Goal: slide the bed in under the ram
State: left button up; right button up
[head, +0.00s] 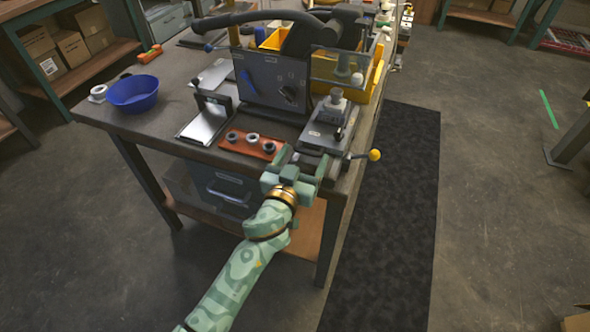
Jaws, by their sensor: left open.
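My left gripper (303,161) is at the front edge of the workbench, at the near end of a grey press-like fixture (322,135). Its fingers are open, one on each side of the fixture's near end, which may be the bed. Whether they touch it I cannot tell. An upright grey cylinder (336,103), probably the ram, stands on the fixture farther back. A lever with a yellow ball knob (375,155) sticks out to the right of the near end. The gripper partly hides the fixture's front. My right gripper is not in view.
A red-brown tray (235,144) with several round parts lies just left of the gripper. A silver plate (203,122) on a stand, a grey control box (262,82), a yellow bin (372,80) and a blue bowl (133,92) are on the workbench. A dark mat (400,190) covers the floor at right.

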pick_arm(q)
jog(key=p+v, duration=0.1)
jog(key=v, duration=1)
jog(key=shift+p, duration=0.35)
